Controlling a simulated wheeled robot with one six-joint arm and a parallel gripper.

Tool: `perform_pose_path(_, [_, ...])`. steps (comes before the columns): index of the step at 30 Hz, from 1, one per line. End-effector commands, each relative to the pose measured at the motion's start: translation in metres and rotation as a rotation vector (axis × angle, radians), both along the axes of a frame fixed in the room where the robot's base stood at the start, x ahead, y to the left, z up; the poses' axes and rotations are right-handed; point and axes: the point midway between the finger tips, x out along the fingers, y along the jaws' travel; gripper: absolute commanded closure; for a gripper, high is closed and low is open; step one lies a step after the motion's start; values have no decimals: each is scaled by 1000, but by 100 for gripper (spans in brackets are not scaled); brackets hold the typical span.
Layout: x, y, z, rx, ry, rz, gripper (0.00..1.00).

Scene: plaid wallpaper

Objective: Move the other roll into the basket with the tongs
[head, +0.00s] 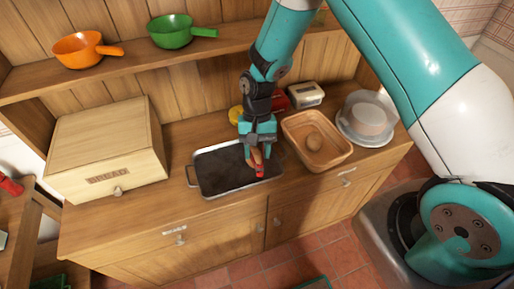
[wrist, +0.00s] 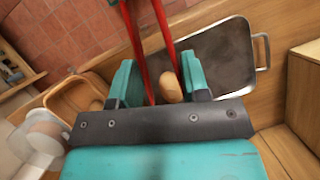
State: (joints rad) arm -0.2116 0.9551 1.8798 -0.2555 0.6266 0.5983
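My gripper (head: 257,142) points down over the right part of a dark tray (head: 215,170) with a light metal rim. It is shut on the red tongs (head: 259,172), whose two arms (wrist: 138,50) run between the teal fingers (wrist: 158,84) in the wrist view. A brown roll (wrist: 170,88) shows at the tongs' arms beside the right finger; it is partly hidden in the head view (head: 254,156). I cannot tell whether the tongs grip it. Another roll (head: 314,141) lies in the wicker-coloured basket (head: 335,160), right of the tray. The basket is at left in the wrist view (wrist: 62,94).
A wooden bread box (head: 107,150) stands left of the tray. Right of the basket is a plate with a pale domed dish (head: 366,119). A small cream box (head: 306,95) stands behind the basket. A shelf (head: 150,60) above holds an orange pan (head: 82,50) and a green pan (head: 175,30).

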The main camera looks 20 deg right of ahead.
Motion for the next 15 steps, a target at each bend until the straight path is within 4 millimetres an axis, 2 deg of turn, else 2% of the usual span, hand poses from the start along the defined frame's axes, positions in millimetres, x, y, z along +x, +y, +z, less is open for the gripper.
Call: perform_pose_path(15, [0, 1, -47, 0, 0, 2, 61])
